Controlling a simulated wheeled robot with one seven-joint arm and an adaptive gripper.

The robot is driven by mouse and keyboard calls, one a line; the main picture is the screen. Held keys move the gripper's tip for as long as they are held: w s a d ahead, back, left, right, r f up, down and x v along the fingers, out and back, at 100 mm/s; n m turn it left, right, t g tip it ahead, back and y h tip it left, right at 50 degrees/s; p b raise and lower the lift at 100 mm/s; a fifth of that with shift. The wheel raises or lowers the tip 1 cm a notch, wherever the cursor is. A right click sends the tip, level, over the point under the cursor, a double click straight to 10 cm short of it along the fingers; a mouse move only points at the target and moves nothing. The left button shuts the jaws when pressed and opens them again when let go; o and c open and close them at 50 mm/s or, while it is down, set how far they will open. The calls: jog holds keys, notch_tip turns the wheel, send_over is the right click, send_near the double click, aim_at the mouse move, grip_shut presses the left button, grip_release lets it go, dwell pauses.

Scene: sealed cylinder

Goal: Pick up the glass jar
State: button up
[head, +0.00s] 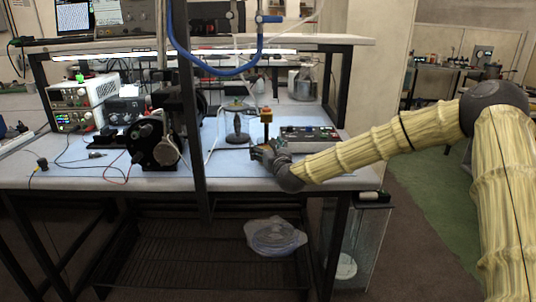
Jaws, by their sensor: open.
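A clear glass jar (303,84) with a grey lid stands upright at the back right of the workbench, beside a dark frame post. My gripper (259,149) is over the front right part of the bench, nearer to me than the jar and apart from it. It is small in the view and looks empty; its jaws are open. A clear glass vessel (238,122) on a dark round base stands just behind and left of my gripper. Whether my gripper touches anything near it is hard to tell.
A black machine (154,142) and a dark upright post (193,120) stand left. A blue hose (215,70) hangs above. The front right bench edge is mostly clear.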

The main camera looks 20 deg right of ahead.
jog(key=shift+c, duration=0.5)
jog(key=shift+d, duration=0.1)
jog(key=c, duration=1.2)
jog(key=shift+r, duration=0.1)
jog(key=shift+c, duration=0.2)
